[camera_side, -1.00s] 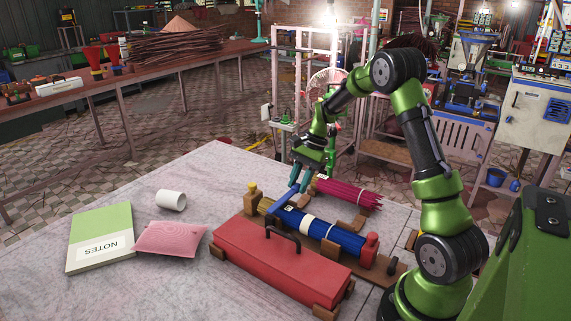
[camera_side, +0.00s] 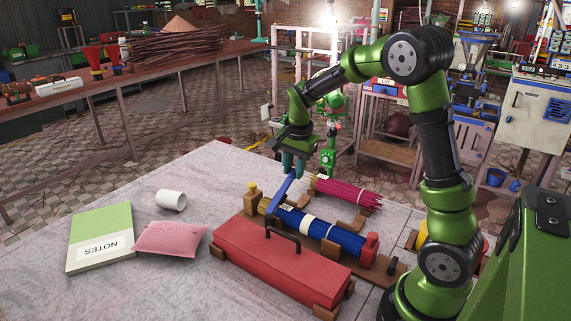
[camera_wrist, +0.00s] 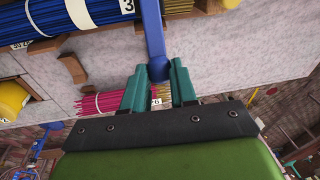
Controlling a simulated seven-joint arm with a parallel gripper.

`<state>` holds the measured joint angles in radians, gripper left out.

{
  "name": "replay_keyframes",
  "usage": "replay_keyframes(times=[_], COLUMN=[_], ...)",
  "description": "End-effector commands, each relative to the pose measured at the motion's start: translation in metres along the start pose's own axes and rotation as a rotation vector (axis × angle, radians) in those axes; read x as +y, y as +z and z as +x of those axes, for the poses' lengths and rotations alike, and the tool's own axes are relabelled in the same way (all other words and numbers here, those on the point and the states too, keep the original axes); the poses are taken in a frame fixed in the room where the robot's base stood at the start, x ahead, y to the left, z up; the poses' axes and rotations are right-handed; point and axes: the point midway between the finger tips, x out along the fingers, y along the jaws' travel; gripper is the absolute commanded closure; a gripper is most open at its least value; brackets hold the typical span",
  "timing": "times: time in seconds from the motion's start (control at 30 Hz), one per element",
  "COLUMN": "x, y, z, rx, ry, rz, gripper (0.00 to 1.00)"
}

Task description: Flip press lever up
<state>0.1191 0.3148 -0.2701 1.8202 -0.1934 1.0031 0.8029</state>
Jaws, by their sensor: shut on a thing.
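The blue press lever (camera_side: 281,190) stands tilted up from the near-left end of the wooden press frame (camera_side: 325,244), its free end raised towards the back. My gripper (camera_side: 293,166) is shut on the lever's upper end. In the wrist view, the lever (camera_wrist: 153,28) runs down from the top edge and its rounded end sits between the teal fingers of my gripper (camera_wrist: 159,68). A bundle of blue incense sticks (camera_side: 333,236) with a white band lies in the frame below the lever.
A red box (camera_side: 270,262) with a black handle stands in front of the press. A bundle of magenta sticks (camera_side: 346,193) lies behind it. A green notebook (camera_side: 100,222), a pink pouch (camera_side: 170,238) and a white cup (camera_side: 171,200) lie to the left.

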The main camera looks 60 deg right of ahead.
Motion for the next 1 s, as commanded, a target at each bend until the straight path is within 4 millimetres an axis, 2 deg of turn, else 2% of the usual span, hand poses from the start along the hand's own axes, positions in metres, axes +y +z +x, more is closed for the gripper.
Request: replay_keyframes(times=[0.2,0.5,1.0], x=[-0.006,-0.011,-0.018], y=[0.021,0.053,0.111], z=[-0.023,-0.045,-0.059], rx=[0.203,0.484,0.93], ry=[0.011,0.035,0.073], rz=[-0.039,-0.077,-0.133], gripper=[1.0,1.0,1.0])
